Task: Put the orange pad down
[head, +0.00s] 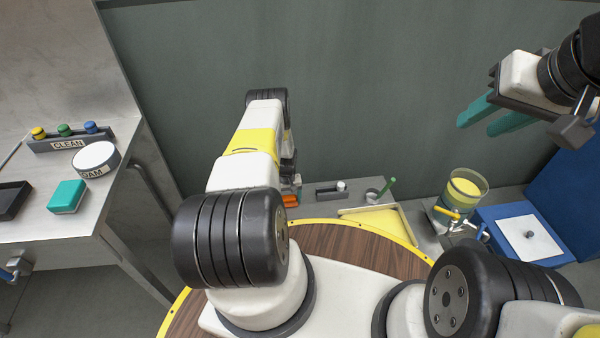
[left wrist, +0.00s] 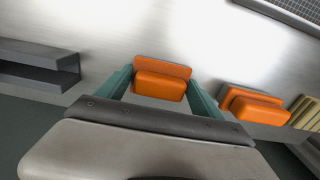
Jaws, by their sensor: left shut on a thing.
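In the left wrist view, my left gripper (left wrist: 162,92) has its teal fingers on both sides of an orange pad (left wrist: 160,86) and is shut on it. The pad is over or on a shiny metal surface; I cannot tell whether it touches. A second orange piece (left wrist: 252,106) lies to the right of it. In the head view, my left gripper (head: 297,184) is mostly hidden behind its own arm, with a bit of orange (head: 290,200) showing below. My right gripper (head: 493,116) is open and empty at the upper right.
A metal table at the left holds a CLEAN rack (head: 70,138), a FOAM tin (head: 96,160), a teal pad (head: 67,196) and a dark tray (head: 12,200). A grey bracket (left wrist: 38,66) is left of the held pad. A yellow tray (head: 378,218) and a juice container (head: 462,190) stand right.

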